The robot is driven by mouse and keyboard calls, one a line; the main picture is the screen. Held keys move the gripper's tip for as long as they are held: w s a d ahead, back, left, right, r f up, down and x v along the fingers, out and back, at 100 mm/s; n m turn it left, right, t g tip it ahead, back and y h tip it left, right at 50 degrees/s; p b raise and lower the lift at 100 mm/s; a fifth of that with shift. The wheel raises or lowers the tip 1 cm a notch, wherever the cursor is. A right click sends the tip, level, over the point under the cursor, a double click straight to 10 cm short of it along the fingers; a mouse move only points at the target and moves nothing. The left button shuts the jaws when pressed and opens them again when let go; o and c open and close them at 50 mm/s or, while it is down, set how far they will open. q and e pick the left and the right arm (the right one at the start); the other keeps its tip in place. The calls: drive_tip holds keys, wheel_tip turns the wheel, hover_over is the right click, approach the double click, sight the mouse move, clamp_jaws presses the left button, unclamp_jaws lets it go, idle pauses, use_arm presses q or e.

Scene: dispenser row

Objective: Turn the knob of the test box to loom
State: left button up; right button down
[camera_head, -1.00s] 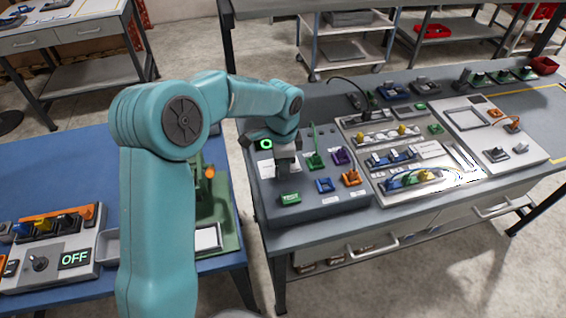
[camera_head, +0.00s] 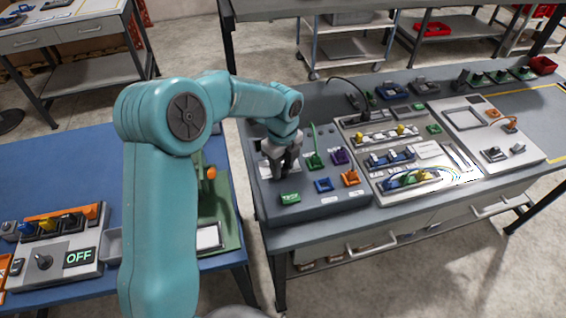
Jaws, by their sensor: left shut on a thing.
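The test box (camera_head: 310,214) is a dark grey box on the near left of the grey bench. It has a green button (camera_head: 290,198) at its front edge, and green, purple, blue and orange sockets on its top. A green lead rises from the green socket (camera_head: 315,161). My left gripper (camera_head: 282,171) points down at the left part of the box top, behind the green button. It is shut on the knob, which its fingers hide. I cannot read the knob's setting or its labels. My right gripper is not in view.
A second panel (camera_head: 352,134) with coloured switches and wires stands right of the test box, with a light panel (camera_head: 520,150) beyond. A blue table (camera_head: 60,160) at left holds a box with an OFF display (camera_head: 79,256). A floor gap separates table and bench.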

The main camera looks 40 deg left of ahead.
use_arm(q)
drive_tip(key=m, duration=0.2)
drive_tip(key=m+p, duration=0.1)
drive_tip(key=m, duration=0.2)
drive_tip(key=shift+w+a+r, duration=0.1)
drive_tip(key=shift+a+r, duration=0.05)
drive_tip(key=shift+a, duration=0.05)
drive_tip(key=shift+m, duration=0.3)
drive_tip(key=o, duration=1)
drive_tip(key=shift+o, duration=0.2)
drive_tip(key=shift+d, duration=0.1)
drive_tip(key=shift+r, duration=0.1)
wheel_tip(320, 180, up, 16)
drive_tip(key=b, duration=0.1)
